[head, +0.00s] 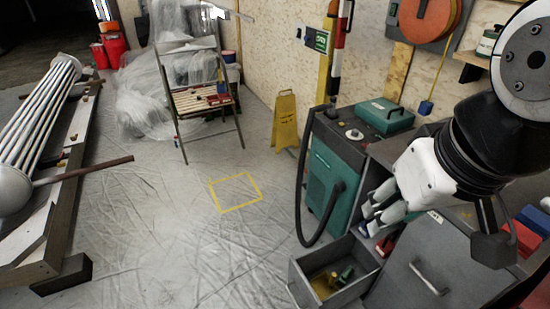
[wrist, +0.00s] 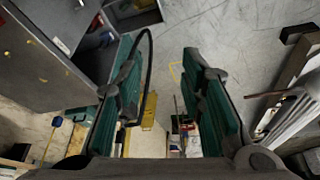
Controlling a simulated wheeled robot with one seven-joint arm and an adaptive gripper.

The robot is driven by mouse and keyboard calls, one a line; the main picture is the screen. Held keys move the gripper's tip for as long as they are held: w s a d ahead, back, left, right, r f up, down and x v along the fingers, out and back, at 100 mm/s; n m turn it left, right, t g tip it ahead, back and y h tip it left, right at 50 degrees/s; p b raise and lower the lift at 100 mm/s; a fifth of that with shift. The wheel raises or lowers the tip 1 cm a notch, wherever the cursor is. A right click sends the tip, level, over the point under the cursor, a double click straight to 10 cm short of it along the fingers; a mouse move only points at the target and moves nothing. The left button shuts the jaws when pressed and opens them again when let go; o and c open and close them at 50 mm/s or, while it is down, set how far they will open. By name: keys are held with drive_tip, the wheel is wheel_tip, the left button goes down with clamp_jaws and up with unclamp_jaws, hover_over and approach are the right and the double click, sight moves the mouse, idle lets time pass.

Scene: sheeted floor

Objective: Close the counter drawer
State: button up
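The counter drawer (head: 307,289) is a grey, open-topped box pulled out from the low left part of the grey counter (head: 440,262). It holds a yellow item and a green item. In the wrist view, what looks like the drawer (wrist: 137,21) shows at the top edge, partly cut off. My gripper (head: 369,213) is above and to the right of the drawer, near the counter's open shelf, and apart from the drawer. In the wrist view my gripper (wrist: 160,68) has its two green-padded fingers wide apart with nothing between them.
A teal machine (head: 335,165) with a black hose (head: 300,200) stands just behind the drawer. A second counter front with a handle (head: 428,280) is right of it. A yellow floor sign (head: 285,122) and a folding chair (head: 203,97) stand farther back. The sheeted floor left of the drawer is clear.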

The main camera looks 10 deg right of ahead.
drive_tip(key=w+f+g+b, duration=0.1)
drive_tip(key=w+f, duration=0.1)
drive_tip(key=w+f+n+b, duration=0.1)
drive_tip(key=w+b, duration=0.1)
drive_tip(key=w, duration=0.1)
drive_tip(key=w+f+n+g+h+b, duration=0.1)
drive_tip(key=w+f, duration=0.1)
drive_tip(key=shift+w+a+f+g, duration=0.25)
drive_tip(key=shift+a+f+g, duration=0.05)
drive_tip(key=shift+a, duration=0.05)
clamp_jaws()
drive_tip(key=w+a+f+n+g+h+b, duration=0.2)
drive_tip(key=w+a+f+n+h+b, duration=0.3)
drive_tip(key=w+f, duration=0.6)
drive_tip(key=w+a+f+n+g+h+b, duration=0.3)
drive_tip(key=w+f+b, duration=0.45)
drive_tip(key=f, duration=0.85)
drive_tip(key=w+a+f+n+t+h+b, duration=0.15)
drive_tip(key=a+f+b, duration=0.25)
drive_tip(key=f, duration=0.7)
drive_tip(key=n+t+h+b, duration=0.7)
drive_tip(key=n+b, duration=0.3)
drive_tip(key=b, duration=0.1)
approach(301, 278)
drive_tip(key=shift+t, duration=0.25)
drive_tip(key=b+x, duration=0.2)
drive_tip(key=x, duration=0.5)
drive_tip(key=shift+f, duration=0.1)
